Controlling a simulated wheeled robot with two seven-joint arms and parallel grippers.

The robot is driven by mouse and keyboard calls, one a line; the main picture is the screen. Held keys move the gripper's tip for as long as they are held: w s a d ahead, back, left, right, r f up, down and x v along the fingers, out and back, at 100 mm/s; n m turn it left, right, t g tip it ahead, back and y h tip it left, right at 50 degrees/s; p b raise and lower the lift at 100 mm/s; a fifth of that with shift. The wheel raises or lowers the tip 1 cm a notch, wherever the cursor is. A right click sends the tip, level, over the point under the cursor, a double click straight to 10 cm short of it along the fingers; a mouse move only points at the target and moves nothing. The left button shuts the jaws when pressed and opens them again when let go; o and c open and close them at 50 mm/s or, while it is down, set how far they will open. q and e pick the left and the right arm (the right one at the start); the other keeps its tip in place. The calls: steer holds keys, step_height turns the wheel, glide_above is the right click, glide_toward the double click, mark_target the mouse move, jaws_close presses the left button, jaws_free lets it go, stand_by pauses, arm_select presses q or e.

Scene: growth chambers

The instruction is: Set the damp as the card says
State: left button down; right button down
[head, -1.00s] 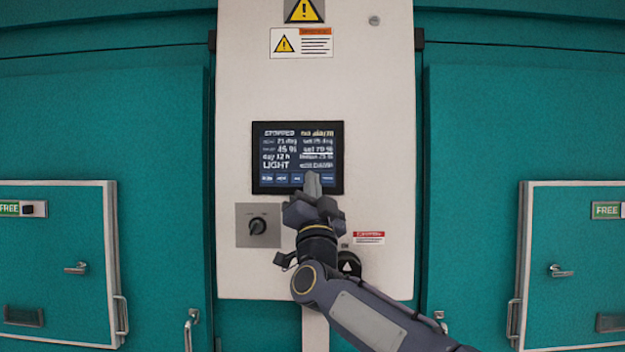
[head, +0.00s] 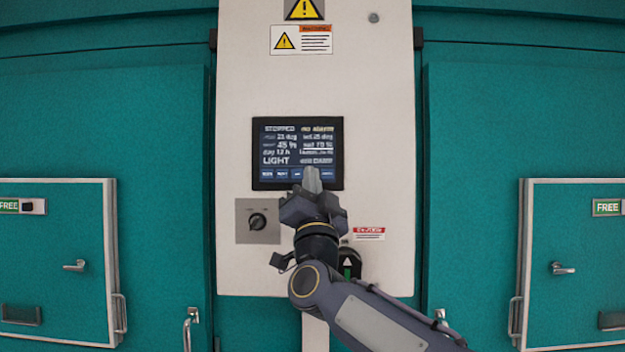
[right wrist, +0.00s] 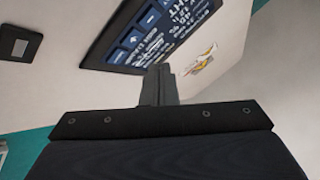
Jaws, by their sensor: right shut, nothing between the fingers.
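A dark touch screen (head: 297,140) is set in the white panel and shows white text, including "LIGHT" and a line near 45 %, with a row of blue buttons (head: 282,173) along its bottom. My right gripper (head: 312,180) is shut and empty, its fingertips in front of the screen's lower edge, right of its middle. In the right wrist view its fingers (right wrist: 160,85) point at the screen (right wrist: 150,30) near the button row. I cannot tell whether they touch it. The fingers hide part of the button row. No card can be made out. My left gripper is not in view.
A dark round control (head: 349,262) is partly hidden behind my arm. Warning labels (head: 301,40) are above the screen. Teal doors (head: 100,120) flank the panel.

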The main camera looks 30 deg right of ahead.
steer(key=shift+s+a, duration=0.65)
steer(key=shift+s, duration=0.35)
steer(key=s+a+f+n+g+y, duration=0.2)
steer(key=f+n+y, duration=0.25)
steer(key=f, duration=0.35)
steer(key=s+a+f+n+g+y, duration=0.25)
steer(key=f+y, duration=0.25)
steer(key=f, duration=0.3)
steer(key=s+a+f+n+g+y, duration=0.1)
steer(key=a+f+n+g+y, duration=0.15)
steer(key=f+n+y, duration=0.4)
steer(key=s+a+f+m+g, duration=0.1)
steer(key=s+f+g, duration=0.5)
steer(key=s+f, duration=0.5)
steer(key=s+a+f+m+g, duration=0.1)
steer(key=s+f+g, duration=0.4)
steer(key=s+f, duration=0.5)
step_height(320, 180, down, 9)
steer(key=shift+s+a+g, duration=0.4)
steer(key=shift+a, duration=0.3)
